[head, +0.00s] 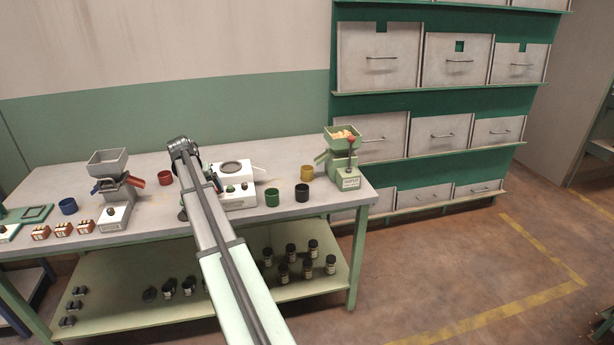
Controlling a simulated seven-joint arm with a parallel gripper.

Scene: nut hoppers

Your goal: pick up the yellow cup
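The yellow cup (307,173) stands upright on the grey workbench (240,155), towards its right end and near the back. It is just left of the green hopper machine and behind a black cup. My arm reaches up across the middle of the bench, and its bent joint is left of the white scale. My gripper is mostly or wholly hidden behind the arm. A small dark part shows beside the arm at the bench, but I cannot tell whether it is a fingertip. The yellow cup is well right of the arm, and nothing is touching it.
A black cup (302,192), green cup (272,197), red cup (165,178) and blue cup (68,206) stand on the bench. The green hopper machine (342,160), white scale (236,190) and grey hopper machine (112,190) are obstacles.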

